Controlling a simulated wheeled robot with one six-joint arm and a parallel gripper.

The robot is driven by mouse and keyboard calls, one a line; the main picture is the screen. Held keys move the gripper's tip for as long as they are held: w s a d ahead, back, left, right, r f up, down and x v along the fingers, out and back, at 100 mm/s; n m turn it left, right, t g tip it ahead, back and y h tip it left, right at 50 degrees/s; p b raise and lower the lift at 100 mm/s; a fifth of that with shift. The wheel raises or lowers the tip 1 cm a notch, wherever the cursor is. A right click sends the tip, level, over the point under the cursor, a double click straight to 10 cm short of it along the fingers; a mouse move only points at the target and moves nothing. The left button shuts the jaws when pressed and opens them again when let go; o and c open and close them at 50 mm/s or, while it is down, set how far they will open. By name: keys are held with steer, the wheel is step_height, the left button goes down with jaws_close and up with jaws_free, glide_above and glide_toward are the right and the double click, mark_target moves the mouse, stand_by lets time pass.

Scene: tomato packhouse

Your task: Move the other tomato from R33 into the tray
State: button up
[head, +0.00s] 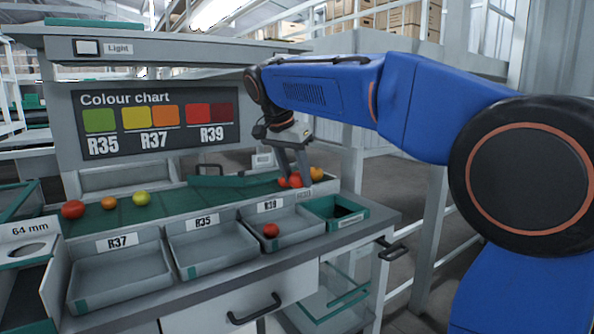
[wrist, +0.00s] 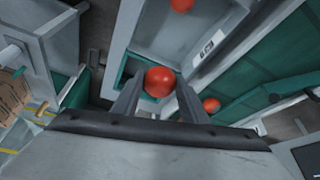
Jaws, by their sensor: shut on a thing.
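My gripper (head: 295,174) is at the right end of the green sorting mat, pointing down. In the wrist view (wrist: 158,98) its fingers are shut on a red tomato (wrist: 160,82). The held tomato also shows in the head view (head: 296,180); I cannot tell whether it is clear of the surface. A small label (head: 304,194) below it is too small to read surely. A grey tray (head: 297,231), with a label like R39, stands in front and holds one red tomato (head: 271,230). Another red tomato (wrist: 211,105) lies beside the gripper.
A yellow-orange tomato (head: 316,174) is just right of the gripper. A green-rimmed bin (head: 357,212) stands right of the tray. Trays R35 (head: 214,251) and R37 (head: 118,281) are empty. Several tomatoes lie at the left of the green mat (head: 170,204). The colour chart panel (head: 155,122) stands behind.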

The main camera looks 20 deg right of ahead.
mark_target(296, 186)
steer(key=shift+s+d+f, duration=0.1)
steer(key=shift+s+f, duration=0.1)
steer(key=shift+s, duration=0.25)
steer(key=shift+f, duration=5.05)
steer(key=shift+f, duration=0.55)
steer(key=o, duration=0.8)
steer(key=shift+c, duration=1.3)
steer(key=shift+r, duration=3.5)
